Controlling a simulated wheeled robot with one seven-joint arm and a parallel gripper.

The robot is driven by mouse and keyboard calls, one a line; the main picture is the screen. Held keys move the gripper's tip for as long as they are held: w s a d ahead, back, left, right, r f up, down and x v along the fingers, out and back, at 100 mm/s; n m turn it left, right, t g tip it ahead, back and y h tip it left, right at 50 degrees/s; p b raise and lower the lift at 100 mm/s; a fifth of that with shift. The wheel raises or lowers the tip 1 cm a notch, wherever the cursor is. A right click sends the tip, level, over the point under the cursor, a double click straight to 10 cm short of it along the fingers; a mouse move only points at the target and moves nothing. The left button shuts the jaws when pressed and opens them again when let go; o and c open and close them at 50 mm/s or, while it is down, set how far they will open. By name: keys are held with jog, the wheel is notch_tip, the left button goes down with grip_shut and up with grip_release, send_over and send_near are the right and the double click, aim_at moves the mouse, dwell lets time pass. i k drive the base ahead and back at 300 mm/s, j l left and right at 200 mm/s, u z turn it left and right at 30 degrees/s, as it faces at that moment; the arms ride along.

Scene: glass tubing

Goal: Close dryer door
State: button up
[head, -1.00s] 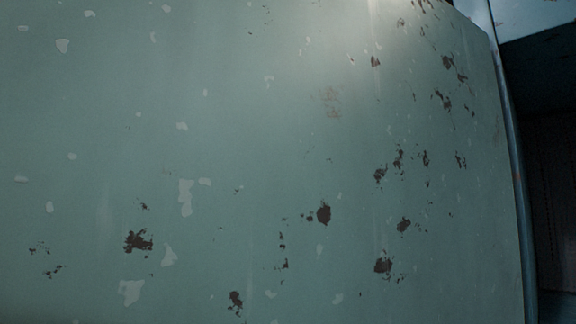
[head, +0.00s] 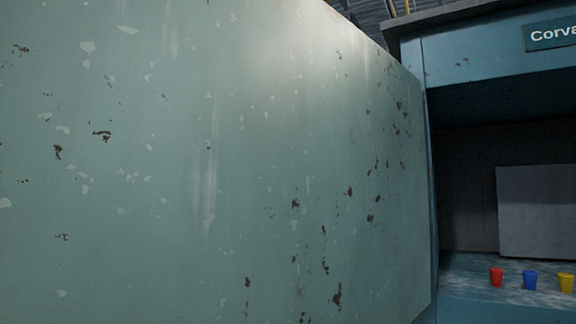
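The dryer door (head: 220,190) is a large pale green panel with chipped paint and rust spots. It fills most of the head view from the left edge to right of the middle. It stands open, swung out from the dryer (head: 470,62), a blue-green cabinet at the right with a dark open chamber. The door's right edge is beside the dryer's left front edge. My gripper is not in view, so its state and its place relative to the door do not show.
Inside the chamber a grey panel (head: 540,212) stands at the back. Red (head: 496,277), blue (head: 530,280) and yellow (head: 567,283) cups stand on the chamber floor. A sign (head: 555,34) is on the dryer's upper front. The floor is not visible.

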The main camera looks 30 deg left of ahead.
aim_at(162, 161)
jog(key=k+j, duration=0.15)
jog(key=j, duration=0.25)
jog(key=k+j, duration=0.15)
jog(key=j, duration=0.25)
jog(key=k+j, duration=0.15)
jog(key=j, duration=0.75)
jog(key=i+j, duration=0.15)
jog(key=j, duration=0.3)
jog(key=k+j, duration=0.25)
jog(key=k, duration=0.3)
jog(key=k+j, duration=0.2)
jog(key=j, duration=0.2)
jog(key=k+j, duration=0.2)
jog(key=j, duration=0.7)
jog(key=k+z, duration=0.05)
